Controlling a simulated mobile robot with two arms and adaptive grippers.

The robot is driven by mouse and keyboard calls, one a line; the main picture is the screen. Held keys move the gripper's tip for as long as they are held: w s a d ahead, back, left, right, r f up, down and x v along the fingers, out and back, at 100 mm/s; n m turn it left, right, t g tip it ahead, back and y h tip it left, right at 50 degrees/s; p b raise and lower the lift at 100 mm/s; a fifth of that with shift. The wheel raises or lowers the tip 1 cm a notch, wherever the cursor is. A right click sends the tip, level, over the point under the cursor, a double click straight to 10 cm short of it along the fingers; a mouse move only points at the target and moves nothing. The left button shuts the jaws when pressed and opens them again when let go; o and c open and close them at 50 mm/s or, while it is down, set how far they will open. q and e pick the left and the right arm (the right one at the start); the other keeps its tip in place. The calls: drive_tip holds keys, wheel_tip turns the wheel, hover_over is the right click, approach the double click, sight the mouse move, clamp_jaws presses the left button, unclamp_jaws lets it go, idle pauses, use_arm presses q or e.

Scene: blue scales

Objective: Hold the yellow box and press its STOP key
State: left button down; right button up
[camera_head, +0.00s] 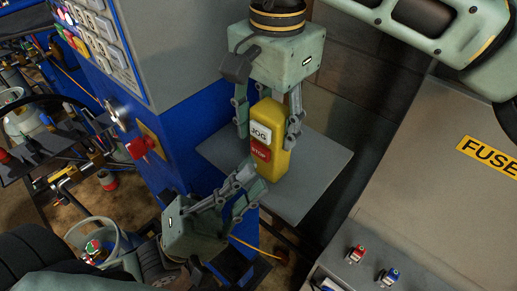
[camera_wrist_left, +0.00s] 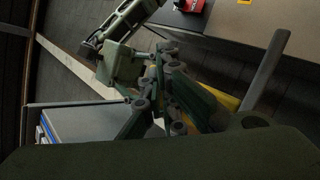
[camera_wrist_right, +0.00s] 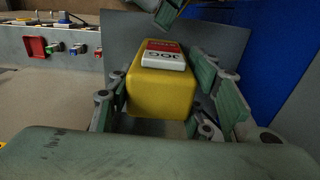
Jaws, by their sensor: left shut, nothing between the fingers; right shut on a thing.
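The yellow box (camera_head: 277,124) stands upright on a grey shelf (camera_head: 308,188), with a white JOG key (camera_head: 259,132) above a red STOP key (camera_head: 260,151). My right gripper (camera_head: 268,124) reaches down from above and is shut on the box's upper part, a finger on each side. In the right wrist view the box (camera_wrist_right: 160,95) sits between the fingers. My left gripper (camera_head: 250,183) is shut and empty. Its fingertips are just below and left of the STOP key; I cannot tell whether they touch the box. In the left wrist view the box is mostly hidden behind the fingers.
A blue cabinet (camera_head: 185,130) with a red knob (camera_head: 137,148) stands left of the shelf. A grey panel (camera_head: 420,190) with a yellow FUSE label (camera_head: 488,156) lies on the right. A bucket (camera_head: 92,243) and other gear are at the lower left.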

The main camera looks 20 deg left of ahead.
use_arm(q)
drive_tip(key=shift+w, duration=0.1)
idle(0.7)
drive_tip(key=shift+w+d, duration=0.15)
drive_tip(key=shift+w, duration=0.15)
drive_tip(key=shift+w+d, duration=0.15)
drive_tip(key=shift+w, duration=0.25)
idle(0.7)
drive_tip(key=shift+s, duration=0.1)
drive_tip(key=shift+s+a, duration=0.35)
drive_tip(key=shift+s, duration=0.4)
drive_tip(key=s, duration=0.1)
drive_tip(key=s+a, duration=0.1)
drive_tip(key=s, duration=0.2)
drive_tip(key=shift+s+a, duration=0.35)
idle(0.4)
